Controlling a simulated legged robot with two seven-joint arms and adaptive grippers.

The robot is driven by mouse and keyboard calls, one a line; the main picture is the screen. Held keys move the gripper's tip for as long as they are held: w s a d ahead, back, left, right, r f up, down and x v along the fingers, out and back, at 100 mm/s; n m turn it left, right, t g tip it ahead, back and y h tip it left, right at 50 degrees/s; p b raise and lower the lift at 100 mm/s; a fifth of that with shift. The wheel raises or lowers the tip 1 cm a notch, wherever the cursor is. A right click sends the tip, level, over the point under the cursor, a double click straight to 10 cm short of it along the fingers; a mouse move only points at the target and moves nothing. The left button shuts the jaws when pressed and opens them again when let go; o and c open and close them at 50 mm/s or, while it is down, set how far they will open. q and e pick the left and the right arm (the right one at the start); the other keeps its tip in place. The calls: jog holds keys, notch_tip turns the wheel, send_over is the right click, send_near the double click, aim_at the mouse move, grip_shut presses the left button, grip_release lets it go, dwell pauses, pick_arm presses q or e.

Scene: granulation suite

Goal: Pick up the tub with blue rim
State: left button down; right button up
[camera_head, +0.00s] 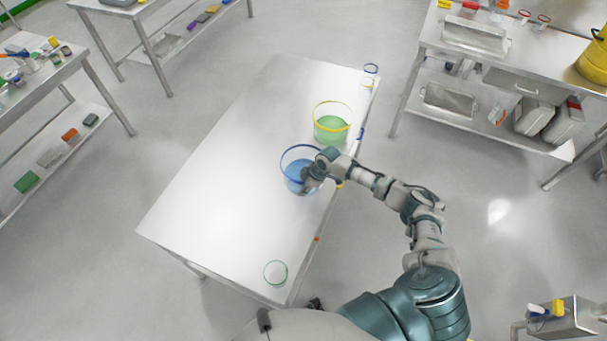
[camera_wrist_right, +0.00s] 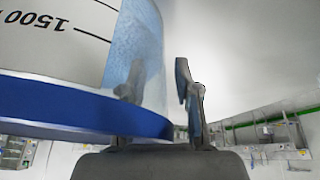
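The tub with blue rim (camera_head: 289,165) stands upright on the steel table (camera_head: 215,185), near its right edge, with blue contents. My right gripper (camera_head: 307,180) is at the tub's right side in the head view. In the right wrist view the tub's blue rim (camera_wrist_right: 70,108) and clear wall fill the left side. There, the fingers of my right gripper (camera_wrist_right: 160,85) stand apart. One finger shows through the clear wall and the other is outside it, with a gap between wall and outer finger. My left gripper is not in view.
A yellow-rimmed tub (camera_head: 331,131) with green contents stands just behind the blue one. A small green-rimmed container (camera_head: 275,272) is at the near end. Small blue-rimmed (camera_head: 371,69) and yellow-rimmed containers are at the far corner. The table's left half is clear.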

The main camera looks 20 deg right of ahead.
aim_at(303, 182)
grip_shut()
jog(key=shift+r, duration=0.2)
jog(key=shift+r, duration=0.55)
notch_tip(303, 182, up, 2)
jog(key=shift+r, duration=0.1)
jog(key=s+a+r, duration=0.1)
jog(key=s+a, duration=0.2)
jog(key=s, duration=1.2)
jog(key=shift+s+a+r, duration=0.2)
jog(key=shift+s+r, duration=0.1)
jog(key=shift+s, duration=0.05)
